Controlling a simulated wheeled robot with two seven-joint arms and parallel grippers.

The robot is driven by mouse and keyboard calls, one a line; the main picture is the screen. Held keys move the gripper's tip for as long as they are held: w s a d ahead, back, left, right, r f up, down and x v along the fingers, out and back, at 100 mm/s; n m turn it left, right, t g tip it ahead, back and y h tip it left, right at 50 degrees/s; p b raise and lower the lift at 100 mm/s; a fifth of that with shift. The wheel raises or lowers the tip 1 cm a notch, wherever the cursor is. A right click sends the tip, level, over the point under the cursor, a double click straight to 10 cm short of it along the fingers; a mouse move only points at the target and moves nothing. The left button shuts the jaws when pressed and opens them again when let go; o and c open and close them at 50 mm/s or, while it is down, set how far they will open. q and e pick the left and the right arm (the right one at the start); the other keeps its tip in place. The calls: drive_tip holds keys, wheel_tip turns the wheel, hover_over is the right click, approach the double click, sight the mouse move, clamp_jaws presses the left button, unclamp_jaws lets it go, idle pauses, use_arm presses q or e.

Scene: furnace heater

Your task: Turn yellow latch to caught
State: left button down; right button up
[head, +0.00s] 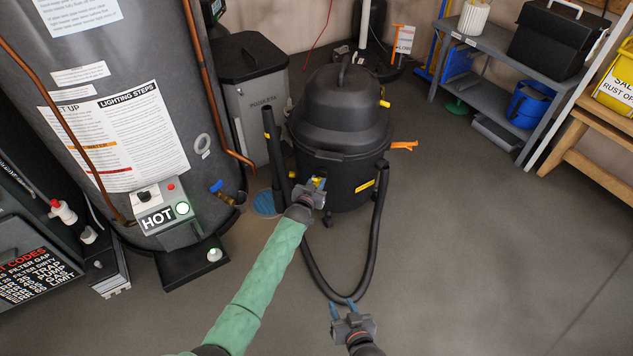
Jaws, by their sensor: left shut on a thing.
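A black shop vacuum (338,125) stands on the floor in the middle of the head view. A small yellow latch (319,182) shows low on its front left side. My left gripper (317,184) is shut on this latch and hides most of it, so its exact angle cannot be told. My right gripper (343,303) is lower in the view, in front of the vacuum by the bottom loop of the black hose (312,272). Its blue fingers are apart, and nothing shows held between them.
A grey water heater (110,60) with a HOT control box (175,222) stands at left. A grey shelf (490,45) and wooden bench (580,130) are at right. The floor (480,250) at lower right is clear.

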use_arm(q)
drive_tip(key=shift+w+r+p, duration=0.15)
drive_tip(key=shift+r+p, duration=0.15)
drive_tip(key=shift+p, duration=0.4)
drive_tip(key=shift+g, duration=0.3)
use_arm(e)
drive_tip(key=s+d+f+g, duration=0.1)
drive_tip(key=s+f+g, duration=0.3)
drive_tip(key=s+f, duration=0.5)
drive_tip(key=shift+s+f+g+h, duration=0.25)
drive_tip(key=shift+f+g+h, duration=0.15)
drive_tip(key=shift+f, duration=0.4)
use_arm(q)
drive_tip(key=shift+p, duration=0.35)
use_arm(e)
drive_tip(key=shift+r, duration=0.2)
use_arm(q)
drive_tip(key=c, duration=1.2)
unclamp_jaws()
drive_tip(key=shift+d, duration=0.1)
drive_tip(key=shift+o, duration=0.2)
use_arm(e)
drive_tip(key=shift+d, duration=0.1)
use_arm(q)
drive_tip(key=v, duration=0.7)
drive_tip(key=shift+s+p, duration=0.3)
drive_tip(key=shift+p, duration=0.15)
use_arm(e)
drive_tip(key=shift+w+r, duration=0.1)
drive_tip(key=shift+r, duration=0.4)
